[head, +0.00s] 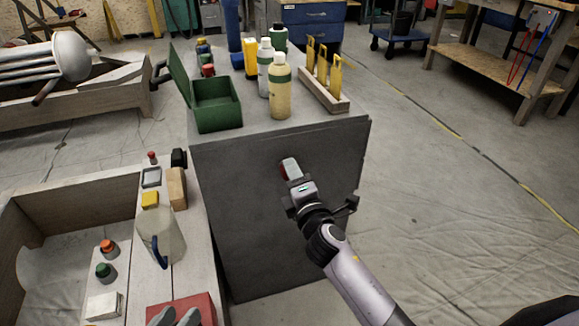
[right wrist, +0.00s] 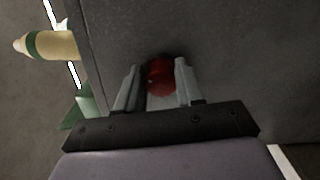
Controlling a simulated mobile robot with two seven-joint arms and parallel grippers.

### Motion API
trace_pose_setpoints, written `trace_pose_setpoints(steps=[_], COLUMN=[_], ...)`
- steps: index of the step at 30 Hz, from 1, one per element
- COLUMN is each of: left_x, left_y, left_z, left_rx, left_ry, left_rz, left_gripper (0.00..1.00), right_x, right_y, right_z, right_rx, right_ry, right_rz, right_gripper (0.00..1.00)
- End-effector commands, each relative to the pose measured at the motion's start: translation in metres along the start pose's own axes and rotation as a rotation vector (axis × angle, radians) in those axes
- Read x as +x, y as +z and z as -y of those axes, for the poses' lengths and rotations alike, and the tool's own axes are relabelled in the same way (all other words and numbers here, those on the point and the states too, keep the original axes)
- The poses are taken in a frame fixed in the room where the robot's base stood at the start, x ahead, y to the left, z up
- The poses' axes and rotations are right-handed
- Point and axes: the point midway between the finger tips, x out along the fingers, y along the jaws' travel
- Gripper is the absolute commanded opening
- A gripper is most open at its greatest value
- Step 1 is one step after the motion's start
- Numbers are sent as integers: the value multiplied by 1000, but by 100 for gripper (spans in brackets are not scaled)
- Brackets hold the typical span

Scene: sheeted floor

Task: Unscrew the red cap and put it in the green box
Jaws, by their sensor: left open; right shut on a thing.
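My right gripper (head: 290,170) is in front of the grey front face of the cabinet, below its top edge. It is shut on a red cap (right wrist: 161,76), seen between the two fingers in the right wrist view; only a sliver of red shows in the head view. No bottle shows attached to the cap. The green box (head: 218,119) stands on the cabinet top at the left, lid open, above and left of my right gripper. My left gripper (head: 175,318) is at the bottom edge, open, over a red box; its fingers are partly cut off.
A yellow bottle (head: 280,92) and a white bottle (head: 264,65) stand right of the green box. A wooden rack (head: 326,97) with yellow tools is further right. A pale jug (head: 161,237) and small capped items stand on the bench at left. The floor at right is clear.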

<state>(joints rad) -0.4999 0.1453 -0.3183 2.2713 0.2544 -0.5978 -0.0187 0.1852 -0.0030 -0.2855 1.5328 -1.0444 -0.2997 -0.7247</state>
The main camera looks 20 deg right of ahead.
Motion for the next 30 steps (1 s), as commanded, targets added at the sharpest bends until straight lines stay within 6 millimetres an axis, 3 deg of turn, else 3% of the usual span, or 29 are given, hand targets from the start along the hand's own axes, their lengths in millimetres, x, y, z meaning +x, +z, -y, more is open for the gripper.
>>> trace_pose_setpoints(steps=[6,7,9,10,30], left_x=[-10,-8,-7,-7,-8], left_y=[-24,-18,-16,-16,-20], left_z=[-7,-5,-5,-5,-6], left_rx=[0,0,0,0,0], left_ry=[0,0,0,0,0], left_rz=[0,1,1,0,0], left_gripper=[40,40,40,40,40], right_x=[0,0,-1,-1,-17], right_y=[-6,-8,-8,-8,-8], right_z=[-6,-1,0,0,2], right_rx=[-583,-557,-546,-545,-538], right_ry=[9,9,9,9,4], right_rz=[-18,-17,-17,-17,-20], right_gripper=[0,27,4,0,0])
